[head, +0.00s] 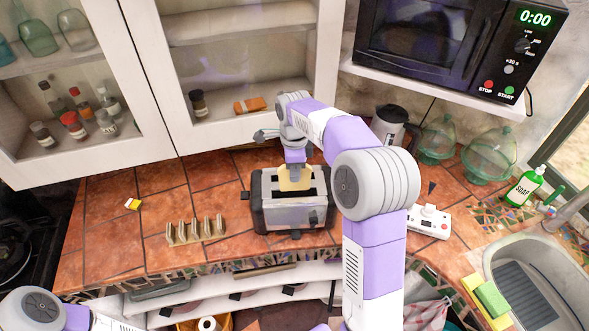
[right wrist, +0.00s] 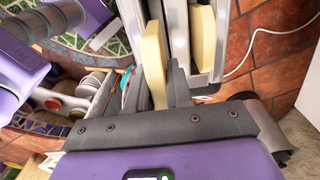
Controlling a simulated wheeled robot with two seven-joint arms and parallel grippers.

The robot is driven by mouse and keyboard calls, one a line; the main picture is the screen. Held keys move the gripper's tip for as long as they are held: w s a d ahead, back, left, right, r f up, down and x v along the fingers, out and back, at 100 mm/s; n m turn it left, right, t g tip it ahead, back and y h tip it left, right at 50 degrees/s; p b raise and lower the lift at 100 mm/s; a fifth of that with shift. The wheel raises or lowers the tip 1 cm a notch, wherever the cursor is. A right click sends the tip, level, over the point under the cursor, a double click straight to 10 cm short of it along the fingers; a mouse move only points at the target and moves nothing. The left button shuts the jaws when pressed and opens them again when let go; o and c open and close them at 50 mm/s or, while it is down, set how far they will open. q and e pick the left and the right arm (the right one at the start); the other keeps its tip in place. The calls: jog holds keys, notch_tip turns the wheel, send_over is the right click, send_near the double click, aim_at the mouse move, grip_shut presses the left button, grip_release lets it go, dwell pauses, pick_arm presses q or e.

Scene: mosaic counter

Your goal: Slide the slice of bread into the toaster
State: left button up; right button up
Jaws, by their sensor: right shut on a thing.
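The toaster (head: 290,216) stands on the tiled counter, metallic and dark, with its slots facing up. My right gripper (head: 294,160) is shut on the pale yellow slice of bread (head: 295,180), above the toaster. The slice is upright and its lower edge is at the toaster's top; I cannot tell how far it is inside a slot. In the right wrist view the slice (right wrist: 155,65) is between the fingers, beside the toaster's metal walls (right wrist: 222,40). A second pale slab (right wrist: 202,45) shows between those walls; I cannot tell whether it is another slice or a reflection. My left gripper is out of view.
A toast rack (head: 195,231) stands left of the toaster, with a small yellow-and-white item (head: 133,204) further left. A kettle (head: 391,125) and glass jars (head: 490,155) stand behind right. A white controller-like device (head: 428,221) lies to the right, near the sink (head: 500,262).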

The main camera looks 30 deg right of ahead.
aim_at(294, 189)
jog(key=shift+p, duration=0.85)
dwell(1.9)
jog(key=shift+f, duration=0.1)
dwell(0.3)
jog(key=shift+f+b, duration=1.4)
jog(key=shift+f, duration=0.8)
jog(key=o, duration=0.5)
jog(key=o, duration=0.6)
jog(key=shift+c, duration=0.2)
jog(key=shift+r, duration=0.1)
